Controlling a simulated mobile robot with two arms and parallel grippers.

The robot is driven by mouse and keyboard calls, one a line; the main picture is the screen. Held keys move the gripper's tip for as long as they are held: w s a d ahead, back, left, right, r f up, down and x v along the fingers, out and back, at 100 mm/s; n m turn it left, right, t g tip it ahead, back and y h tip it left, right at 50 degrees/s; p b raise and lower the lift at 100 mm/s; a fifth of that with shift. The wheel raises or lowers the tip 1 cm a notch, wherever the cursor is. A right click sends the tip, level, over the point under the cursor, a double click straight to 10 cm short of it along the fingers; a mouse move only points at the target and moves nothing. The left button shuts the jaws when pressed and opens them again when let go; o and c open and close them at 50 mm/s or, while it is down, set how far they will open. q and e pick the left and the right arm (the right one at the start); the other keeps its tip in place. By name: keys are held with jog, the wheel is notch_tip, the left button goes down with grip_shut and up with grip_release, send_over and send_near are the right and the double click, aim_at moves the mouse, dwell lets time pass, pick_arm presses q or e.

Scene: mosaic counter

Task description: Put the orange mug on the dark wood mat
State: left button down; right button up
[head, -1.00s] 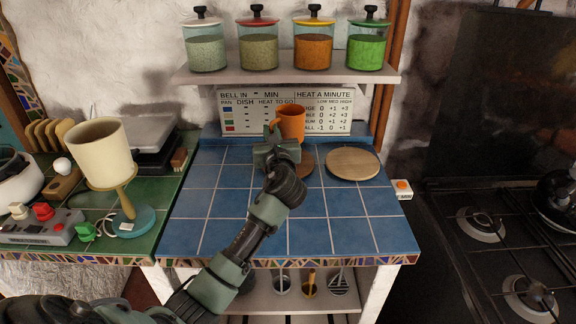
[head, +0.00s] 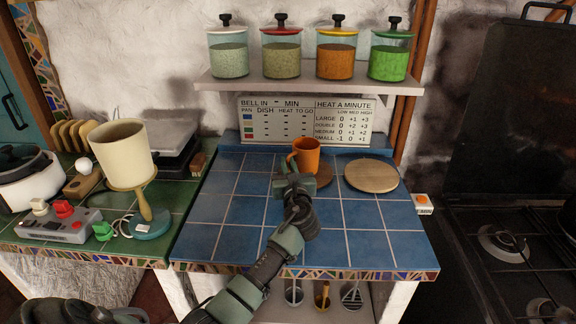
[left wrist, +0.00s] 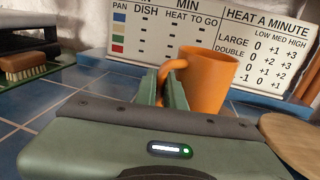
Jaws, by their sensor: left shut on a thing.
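The orange mug (head: 308,158) is upright over the dark wood mat (head: 325,184), a brown disc partly hidden by the mug and my gripper. I cannot tell whether the mug's base touches the mat. My left gripper (head: 291,166) is shut on the mug's handle, on the mug's left side. In the left wrist view, the mug (left wrist: 212,82) stands just beyond the fingers (left wrist: 166,92), with the handle between them. The mug's base is hidden there behind the gripper body. My right gripper is not in view.
A lighter round wood mat (head: 371,176) lies just right of the dark one. A sign board (head: 305,121) stands behind, under a shelf (head: 310,84) of jars. The front blue tiles (head: 380,225) are clear. A cream lamp (head: 121,152) stands left; a stove (head: 500,245) is right.

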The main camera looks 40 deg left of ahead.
pick_arm(q)
jog(key=c, duration=1.9)
grip_release()
jog(key=shift+f, duration=0.1)
jog(key=o, duration=0.4)
jog(key=v, duration=1.1)
jog(key=shift+d, duration=0.1)
jog(key=shift+s+d, duration=0.25)
jog(key=shift+s, duration=0.15)
